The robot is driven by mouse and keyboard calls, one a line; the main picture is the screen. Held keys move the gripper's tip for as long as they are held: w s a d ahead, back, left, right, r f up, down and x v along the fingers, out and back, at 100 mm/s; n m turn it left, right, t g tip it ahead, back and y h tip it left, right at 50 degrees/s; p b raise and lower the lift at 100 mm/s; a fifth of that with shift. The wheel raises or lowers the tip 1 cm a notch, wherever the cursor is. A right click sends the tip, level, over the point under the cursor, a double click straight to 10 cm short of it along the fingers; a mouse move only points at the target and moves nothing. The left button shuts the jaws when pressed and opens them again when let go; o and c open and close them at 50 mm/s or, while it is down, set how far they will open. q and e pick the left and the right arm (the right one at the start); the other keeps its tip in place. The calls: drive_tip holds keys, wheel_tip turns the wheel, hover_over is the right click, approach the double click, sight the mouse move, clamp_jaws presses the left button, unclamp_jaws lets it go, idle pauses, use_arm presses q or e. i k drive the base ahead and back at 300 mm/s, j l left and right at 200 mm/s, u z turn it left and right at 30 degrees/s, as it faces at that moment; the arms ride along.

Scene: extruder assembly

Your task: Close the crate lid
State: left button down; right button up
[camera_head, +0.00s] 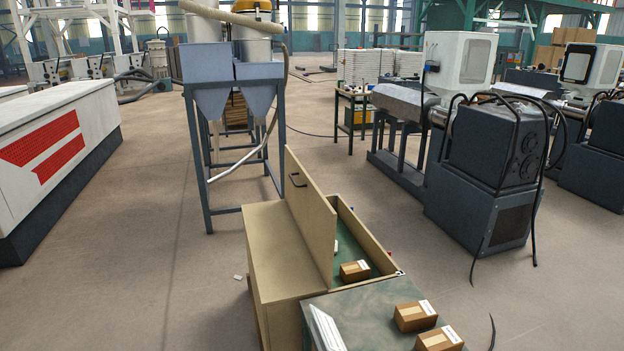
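The crate (369,236) is a light wooden box with a green inside, standing at the lower middle of the head view. Its lid (312,212) stands open, near upright along the crate's left side, with a dark handle (297,180) near its upper left corner. A small brown carton (354,271) lies in the near part of the crate. A small white item shows beside the lid inside; the lid hides part of the interior. Neither of my grippers is in view.
A tan wooden top (272,255) adjoins the lid's left side. A green-grey surface (362,315) in front carries two cartons (415,316) and a white slatted object (326,328). A blue-grey hopper frame (232,100) stands behind; a dark machine (492,150) stands right. Floor is open left and right.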

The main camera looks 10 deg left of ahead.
sight(315, 218)
drive_tip(key=i+j+z, duration=0.3)
drive_tip(key=j+z, duration=0.15)
drive_tip(key=j, duration=0.15)
drive_tip(key=i+j+z, duration=0.2)
drive_tip(key=j+z, duration=0.2)
drive_tip(key=j, duration=0.25)
